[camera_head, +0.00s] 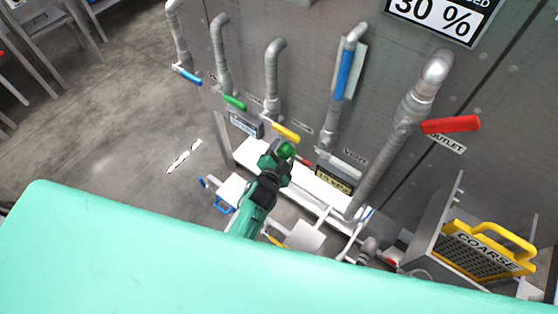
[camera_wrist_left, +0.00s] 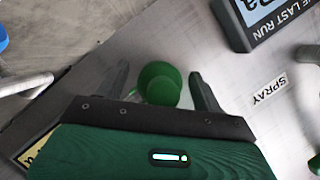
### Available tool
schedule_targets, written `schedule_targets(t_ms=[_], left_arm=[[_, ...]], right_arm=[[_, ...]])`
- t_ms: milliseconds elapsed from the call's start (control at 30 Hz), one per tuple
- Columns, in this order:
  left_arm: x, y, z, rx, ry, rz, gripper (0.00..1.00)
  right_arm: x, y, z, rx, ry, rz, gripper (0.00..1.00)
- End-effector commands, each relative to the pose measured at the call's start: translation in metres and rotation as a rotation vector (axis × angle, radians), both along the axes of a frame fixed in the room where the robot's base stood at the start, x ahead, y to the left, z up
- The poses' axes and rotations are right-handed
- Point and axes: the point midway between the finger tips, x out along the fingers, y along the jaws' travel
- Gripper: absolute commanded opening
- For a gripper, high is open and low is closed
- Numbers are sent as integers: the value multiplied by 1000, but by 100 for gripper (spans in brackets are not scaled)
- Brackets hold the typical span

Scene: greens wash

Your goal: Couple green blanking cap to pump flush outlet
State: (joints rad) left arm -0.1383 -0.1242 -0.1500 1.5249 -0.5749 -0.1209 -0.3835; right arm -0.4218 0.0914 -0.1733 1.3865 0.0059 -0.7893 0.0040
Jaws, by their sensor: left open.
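The green blanking cap (camera_head: 287,149) is a small rounded green piece at the tip of my left gripper (camera_head: 279,158). In the left wrist view the cap (camera_wrist_left: 160,82) sits between the two dark fingers of the left gripper (camera_wrist_left: 160,88). The fingers are spread, with a visible gap on each side of the cap, so it is not clamped. What carries the cap is hidden. I cannot pick out the pump flush outlet with certainty. My right gripper is not in view.
Grey pipes with blue, green, yellow and red (camera_head: 450,125) handles run down the metal wall. A white ledge (camera_head: 250,156) lies below them. A yellow COARSE screen (camera_head: 484,250) stands at right. A SPRAY label (camera_wrist_left: 268,90) shows nearby. Open floor (camera_head: 110,120) lies at left.

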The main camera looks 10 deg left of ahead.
Motion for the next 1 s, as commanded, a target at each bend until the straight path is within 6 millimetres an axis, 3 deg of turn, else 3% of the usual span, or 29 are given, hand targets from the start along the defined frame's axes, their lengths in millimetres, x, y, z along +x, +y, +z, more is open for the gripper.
schedule_targets(t_ms=[367, 633, 1000], left_arm=[[5, -1, -2, 0, 0, 0, 69], [5, -1, -2, -1, 2, 0, 18], [0, 1, -1, -1, 2, 0, 16]], right_arm=[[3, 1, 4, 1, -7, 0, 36], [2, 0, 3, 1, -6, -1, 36], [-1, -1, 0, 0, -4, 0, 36]])
